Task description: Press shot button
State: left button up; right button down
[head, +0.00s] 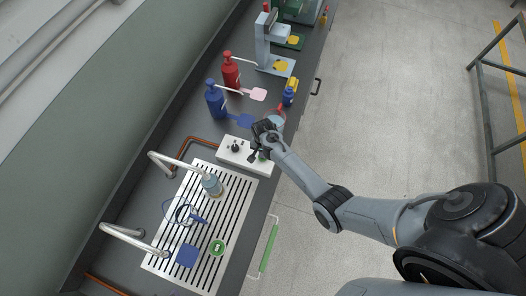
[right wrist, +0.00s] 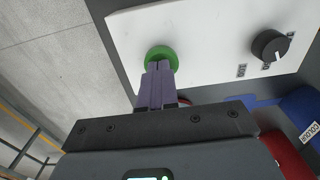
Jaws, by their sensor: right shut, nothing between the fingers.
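A white control panel (head: 232,154) sits on the dark counter, and it fills the top of the right wrist view (right wrist: 205,35). It carries a round green button (right wrist: 160,52) and a black knob (right wrist: 270,45). My right gripper (head: 258,155) is over the right end of the panel. In the right wrist view its purple fingers (right wrist: 158,68) are shut with nothing between them. Their tips overlap the lower part of the green button; I cannot tell whether they touch it or press it in. My left gripper is not in view.
A slotted metal tray (head: 160,262) with a jug, a blue pad and a green round item lies nearer. Blue (head: 215,100) and red (head: 230,72) pump bottles stand beyond the panel. A grey machine (head: 264,45) stands farther back. A green-gripped handle (head: 268,248) projects from the counter front.

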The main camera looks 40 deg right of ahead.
notch_tip(320, 180, up, 4)
jog(key=p, duration=0.2)
jog(key=shift+w+p, duration=0.1)
jog(key=shift+p, duration=0.3)
notch_tip(320, 180, up, 9)
jog(key=s+f+g+p, duration=0.15)
jog(key=s+f, duration=0.45)
jog(key=s, duration=0.8)
jog(key=s+a+r+n+p, duration=0.1)
jog(key=s+a+r+n, duration=0.15)
jog(key=s, duration=0.55)
jog(key=a+r+n+t, duration=0.2)
jog(key=r+n, duration=0.4)
jog(key=r, duration=0.3)
jog(key=a+r+n+t+p, duration=0.1)
jog(key=a+r+n+t, duration=0.2)
jog(key=r, duration=0.7)
jog(key=a+n, duration=0.2)
jog(key=shift+r+n, duration=0.3)
jog(key=shift+n, duration=0.05)
